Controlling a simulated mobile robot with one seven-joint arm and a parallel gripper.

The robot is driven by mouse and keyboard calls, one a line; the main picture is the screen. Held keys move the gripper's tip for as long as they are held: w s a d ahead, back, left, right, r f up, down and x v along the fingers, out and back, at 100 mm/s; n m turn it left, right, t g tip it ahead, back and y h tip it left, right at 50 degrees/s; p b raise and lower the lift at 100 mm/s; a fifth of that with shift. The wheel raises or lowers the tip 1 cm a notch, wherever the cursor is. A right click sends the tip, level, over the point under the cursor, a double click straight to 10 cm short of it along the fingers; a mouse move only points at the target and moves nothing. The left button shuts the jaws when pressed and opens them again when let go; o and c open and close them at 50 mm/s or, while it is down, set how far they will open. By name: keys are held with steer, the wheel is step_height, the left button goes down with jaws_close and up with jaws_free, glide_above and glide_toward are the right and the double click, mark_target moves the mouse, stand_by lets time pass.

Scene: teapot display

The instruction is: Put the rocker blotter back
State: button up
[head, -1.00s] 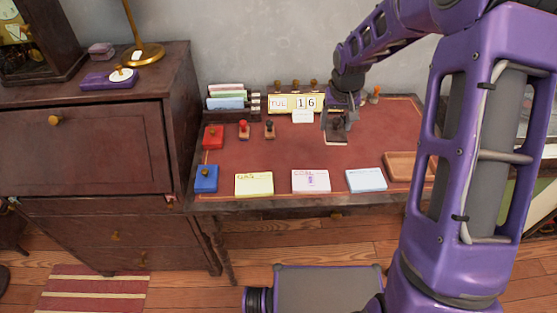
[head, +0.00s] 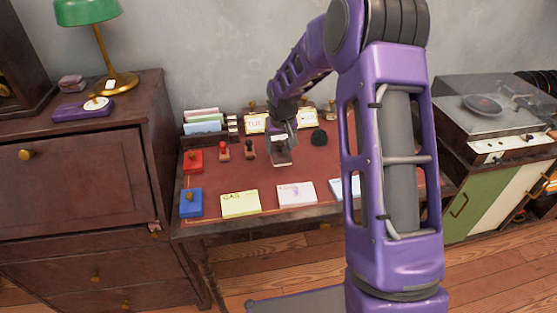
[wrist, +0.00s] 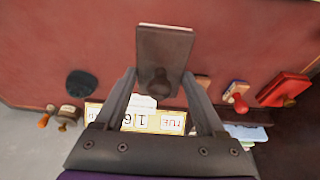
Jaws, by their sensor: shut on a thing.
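The rocker blotter (head: 281,159) is a dark block with a pale edge underneath, seen at the middle back of the red desk top (head: 262,176). In the wrist view the blotter (wrist: 165,45) shows its flat dark top and round knob. My gripper (head: 284,146) is shut on that knob, with its fingers (wrist: 163,84) on either side of it. I cannot tell whether the blotter touches the desk or hangs just above it.
Two small stamps (head: 224,150) (head: 250,149) stand left of the blotter, and a dark round object (head: 318,137) right of it. The calendar (head: 257,123) is behind. Note pads (head: 239,204) (head: 296,194) line the front. My arm hides the desk's right part.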

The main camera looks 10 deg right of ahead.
mark_target(280, 150)
steer(key=shift+f, duration=2.05)
steer(key=shift+f+b, duration=0.1)
steer(key=shift+b, duration=0.25)
steer(key=shift+f, duration=0.2)
steer(key=o, duration=1.5)
steer(key=shift+r, duration=0.1)
steer(key=shift+r, duration=0.35)
steer(key=p+v, duration=0.1)
steer(key=v, duration=1)
steer(key=shift+s+r+p, duration=0.2)
steer(key=shift+r+p, duration=0.1)
steer(key=shift+p, duration=0.05)
